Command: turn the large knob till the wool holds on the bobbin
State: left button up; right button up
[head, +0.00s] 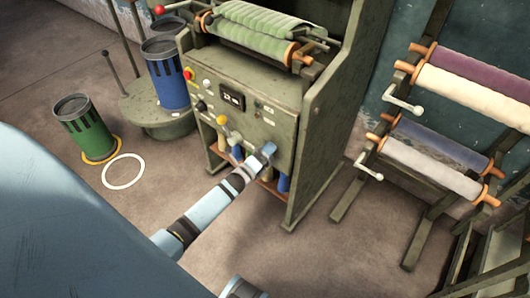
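The green-grey machine (255,85) stands in the middle with a control panel on its front. Green wool (250,35) lies in fluffy rolls across its top, on a bobbin with orange ends (293,54). My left gripper (267,150) is against or just in front of the lower right of the panel. Its fingers are too small to tell open from shut. Any large knob there is hidden behind it. A yellow-orange knob (222,119) shows to its left, with a pale piece below it.
A rack at the right holds purple (480,72), cream (470,90), blue-grey (440,142) and pale (430,168) rolls, with white cranks sticking out. Green (85,130) and blue (170,82) cans stand left. The floor between machine and rack is clear.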

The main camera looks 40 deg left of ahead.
pick_arm(q)
jog(key=s+a+p, duration=0.1)
jog(key=s, duration=1.2)
jog(key=shift+s+p, duration=0.3)
jog(key=shift+s, duration=0.1)
pick_arm(e)
jog(key=shift+d+r, duration=0.1)
jog(key=shift+d, duration=0.1)
